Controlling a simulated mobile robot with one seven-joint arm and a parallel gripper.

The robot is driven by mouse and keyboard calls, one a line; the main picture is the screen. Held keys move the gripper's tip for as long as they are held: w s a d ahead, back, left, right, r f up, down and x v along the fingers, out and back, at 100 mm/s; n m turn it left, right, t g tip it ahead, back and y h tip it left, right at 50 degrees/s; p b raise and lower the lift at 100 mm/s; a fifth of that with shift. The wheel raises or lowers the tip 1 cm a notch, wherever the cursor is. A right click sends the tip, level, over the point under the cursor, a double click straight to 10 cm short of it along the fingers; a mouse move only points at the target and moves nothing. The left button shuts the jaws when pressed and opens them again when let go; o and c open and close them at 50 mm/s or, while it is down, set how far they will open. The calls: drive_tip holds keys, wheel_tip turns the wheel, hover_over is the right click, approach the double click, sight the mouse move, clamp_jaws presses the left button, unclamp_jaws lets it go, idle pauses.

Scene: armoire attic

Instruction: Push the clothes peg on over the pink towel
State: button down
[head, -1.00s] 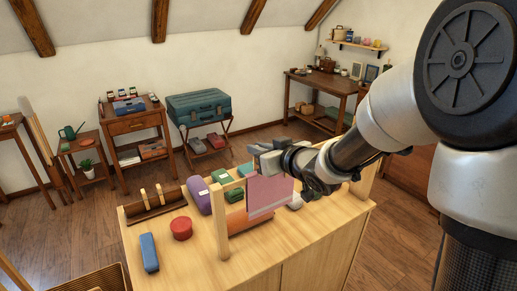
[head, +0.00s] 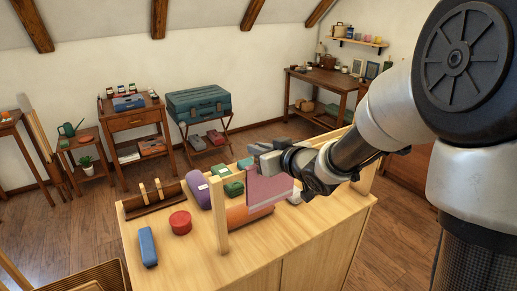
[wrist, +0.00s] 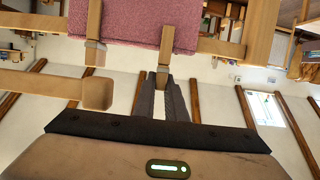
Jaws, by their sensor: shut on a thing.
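The pink towel (head: 268,187) hangs over the wooden rail of a rack on the cabinet top. It also fills the upper middle of the wrist view (wrist: 130,22). My gripper (head: 266,152) is just above the towel, by the rail. In the wrist view its fingers (wrist: 163,84) are shut on a wooden clothes peg (wrist: 165,42). The peg's legs overlap the towel near its right edge; I cannot tell how far they straddle it. Another peg (wrist: 93,50) is at the towel's left edge. The head view hides the held peg behind my gripper.
The rack's left post (head: 222,218) stands close to the towel. A tray (head: 128,209) with two upright pegs (head: 150,190), a red round box (head: 181,222), a blue case (head: 147,246) and a purple roll (head: 196,188) lie left of it.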

drive_tip(key=shift+f+b, duration=0.65)
drive_tip(key=shift+f, duration=0.25)
drive_tip(key=c, duration=1.7)
unclamp_jaws()
drive_tip(key=shift+r, duration=0.1)
drive_tip(key=shift+p+v, duration=1.1)
drive_tip(key=shift+v, duration=4.9)
drive_tip(key=shift+r, duration=0.1)
